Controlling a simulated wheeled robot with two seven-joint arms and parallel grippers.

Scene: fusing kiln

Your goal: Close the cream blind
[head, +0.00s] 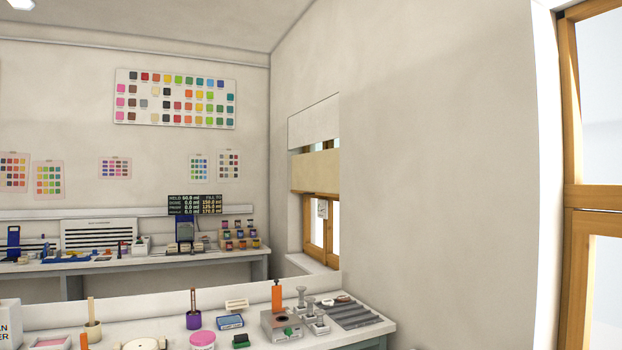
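The cream blind (316,171) hangs in the upper part of a wooden-framed window (321,235) set in the right-hand wall, seen at a steep angle. Its lower edge is at about mid-height of the opening, and the wooden frame and bright glass show below it. A paler white panel (314,122) is above the blind; I cannot tell whether it is part of it. A small pale tag-like thing (322,209) hangs below the blind, too small to make out. Neither of my grippers is in view.
A near bench (240,322) with jars, tools and a grey ribbed tray (350,314) stands below and in front of the window. A back bench (130,264) runs along the far wall. Another wooden window (585,200) is at the far right.

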